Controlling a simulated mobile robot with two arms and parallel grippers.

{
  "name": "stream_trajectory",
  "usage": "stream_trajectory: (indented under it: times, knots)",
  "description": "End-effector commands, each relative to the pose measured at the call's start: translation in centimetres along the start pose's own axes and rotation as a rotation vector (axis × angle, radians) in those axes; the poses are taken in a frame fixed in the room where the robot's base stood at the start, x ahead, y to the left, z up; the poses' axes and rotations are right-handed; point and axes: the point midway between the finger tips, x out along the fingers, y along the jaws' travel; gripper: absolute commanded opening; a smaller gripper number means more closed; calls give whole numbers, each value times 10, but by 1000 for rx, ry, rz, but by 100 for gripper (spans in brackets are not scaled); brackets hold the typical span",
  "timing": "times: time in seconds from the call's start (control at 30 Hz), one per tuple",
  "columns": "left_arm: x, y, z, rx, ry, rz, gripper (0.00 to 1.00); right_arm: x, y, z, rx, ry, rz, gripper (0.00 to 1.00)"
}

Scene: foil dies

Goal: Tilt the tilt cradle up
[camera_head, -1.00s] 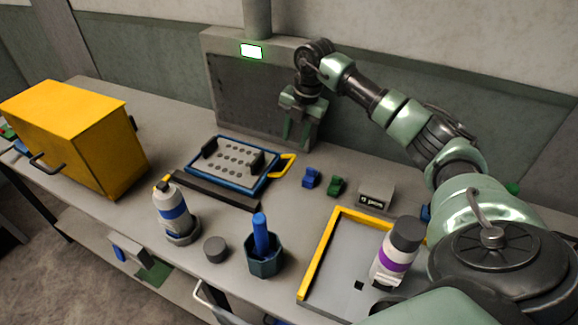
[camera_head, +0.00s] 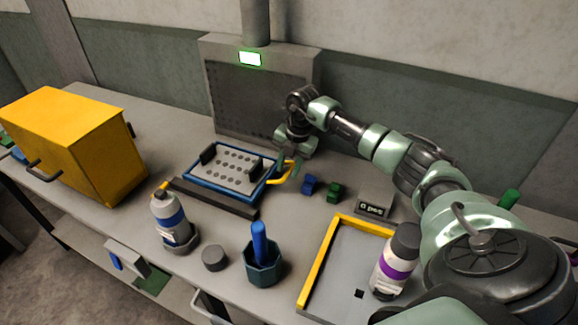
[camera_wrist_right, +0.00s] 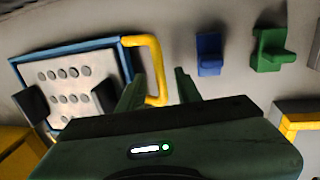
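The tilt cradle (camera_head: 232,169) is a blue-framed tray with a grey perforated plate, two dark blocks and a yellow loop handle (camera_head: 284,174) on its right side. It lies flat on the bench. My right gripper (camera_head: 289,168) is low at the handle. In the right wrist view, its two green fingers (camera_wrist_right: 158,88) are apart, with the outer bar of the yellow handle (camera_wrist_right: 157,66) between them. I cannot tell whether either finger touches it. The cradle's blue frame (camera_wrist_right: 127,62) shows at the left there. My left gripper is not in view.
A dark bar (camera_head: 213,197) lies along the cradle's front. Blue (camera_head: 309,186) and green (camera_head: 335,192) blocks sit right of the handle. A yellow cabinet (camera_head: 75,140) stands left. A bottle (camera_head: 170,217), blue-handled cup (camera_head: 263,262) and yellow-edged tray (camera_head: 318,262) are in front.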

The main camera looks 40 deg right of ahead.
Motion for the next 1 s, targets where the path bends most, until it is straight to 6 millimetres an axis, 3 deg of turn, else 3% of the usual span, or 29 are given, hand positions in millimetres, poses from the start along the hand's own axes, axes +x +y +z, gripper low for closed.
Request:
stream_trajectory:
  times: [0.1, 0.23, 1.0]
  knots:
    - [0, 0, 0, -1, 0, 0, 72, 0, 0, 0, 0, 0, 0, 34]
    - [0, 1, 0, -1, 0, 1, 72, 0, 0, 0, 0, 0, -1, 1]
    - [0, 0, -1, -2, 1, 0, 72, -1, 0, 0, 0, 0, 0, 0]
